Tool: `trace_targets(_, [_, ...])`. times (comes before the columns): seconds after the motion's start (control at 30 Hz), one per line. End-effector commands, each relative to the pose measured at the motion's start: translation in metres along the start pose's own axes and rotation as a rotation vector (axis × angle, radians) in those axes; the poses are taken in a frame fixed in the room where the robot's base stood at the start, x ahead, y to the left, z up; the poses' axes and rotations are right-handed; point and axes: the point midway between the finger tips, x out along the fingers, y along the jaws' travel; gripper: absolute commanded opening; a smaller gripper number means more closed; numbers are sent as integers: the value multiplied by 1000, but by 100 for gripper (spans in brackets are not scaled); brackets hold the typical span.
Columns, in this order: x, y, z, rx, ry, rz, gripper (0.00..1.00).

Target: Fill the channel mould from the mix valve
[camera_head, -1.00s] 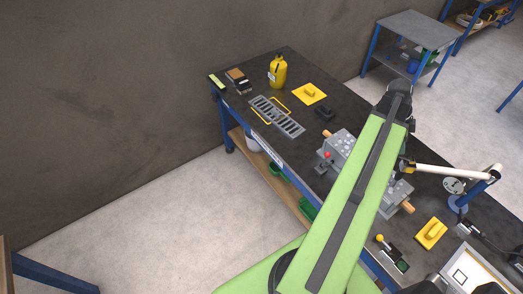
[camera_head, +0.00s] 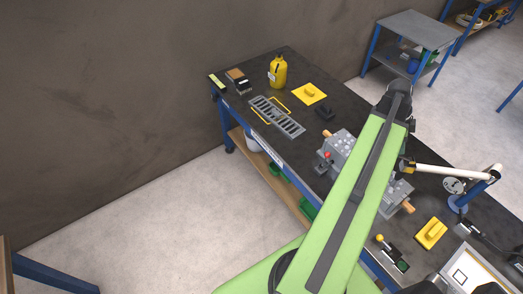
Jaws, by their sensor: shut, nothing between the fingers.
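A grey metal block (camera_head: 343,146) with wooden handles at its ends and a red knob lies on the dark bench, partly hidden behind my green arm. A flat grey slotted piece (camera_head: 277,117) with yellow loops beside it lies farther left. I cannot tell for sure which of these is the channel mould. A white pipe (camera_head: 447,172) reaches from a blue stand toward the block, with a dark and yellow end near my arm. I cannot tell whether this is the mix valve. My arm rises across the bench; my gripper does not show.
Another yellow float (camera_head: 430,233) and a yellow-knobbed lever (camera_head: 381,240) are at the right.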

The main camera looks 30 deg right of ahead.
Motion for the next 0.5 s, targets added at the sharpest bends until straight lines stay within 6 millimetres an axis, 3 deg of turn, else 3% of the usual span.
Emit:
trace_targets(0.17, [-5,0,-2,0,0,0,0])
trace_targets(0.5, [-61,0,-26,0,0,0,0])
